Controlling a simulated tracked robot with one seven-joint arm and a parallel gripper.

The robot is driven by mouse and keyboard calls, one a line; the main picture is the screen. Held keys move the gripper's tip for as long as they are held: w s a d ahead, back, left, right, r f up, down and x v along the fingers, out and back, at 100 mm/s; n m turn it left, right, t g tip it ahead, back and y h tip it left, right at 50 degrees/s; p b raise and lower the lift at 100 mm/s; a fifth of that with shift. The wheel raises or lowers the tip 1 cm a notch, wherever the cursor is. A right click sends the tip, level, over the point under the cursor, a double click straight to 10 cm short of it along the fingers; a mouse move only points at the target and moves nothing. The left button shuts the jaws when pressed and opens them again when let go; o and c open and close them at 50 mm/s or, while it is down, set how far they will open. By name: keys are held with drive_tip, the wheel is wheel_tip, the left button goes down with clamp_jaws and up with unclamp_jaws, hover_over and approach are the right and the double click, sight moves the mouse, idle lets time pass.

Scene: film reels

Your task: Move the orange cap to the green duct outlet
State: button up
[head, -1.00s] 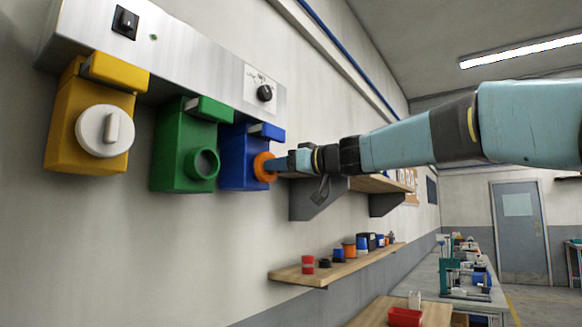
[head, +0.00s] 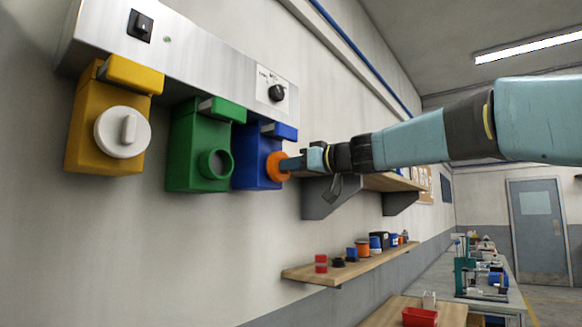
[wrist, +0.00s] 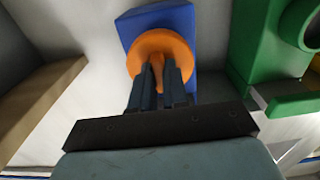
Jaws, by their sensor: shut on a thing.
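The orange cap (head: 278,166) is at the front of the blue duct box (head: 252,172) on the wall. In the wrist view the cap (wrist: 160,50) shows as a disc with a raised grip, against the blue box (wrist: 185,22). My gripper (head: 290,164) is shut on that grip, one finger on each side in the wrist view (wrist: 158,78). I cannot tell whether the cap is still seated on the blue outlet. The green duct box (head: 192,148), left of the blue one, has an uncapped round outlet (head: 216,164). It also shows at the right of the wrist view (wrist: 262,55).
A yellow duct box (head: 92,125) with a white cap (head: 122,132) hangs at the left. A metal panel (head: 200,60) with a switch and a knob runs above the boxes. A bracketed shelf (head: 335,195) and a lower wooden shelf (head: 345,268) with small items are below my arm.

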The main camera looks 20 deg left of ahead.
drive_tip(key=shift+f, duration=0.1)
drive_tip(key=v, duration=0.7)
idle(1.4)
idle(1.5)
approach(222, 164)
drive_tip(key=shift+x, duration=1.9)
drive_tip(key=shift+x, duration=0.85)
idle(0.7)
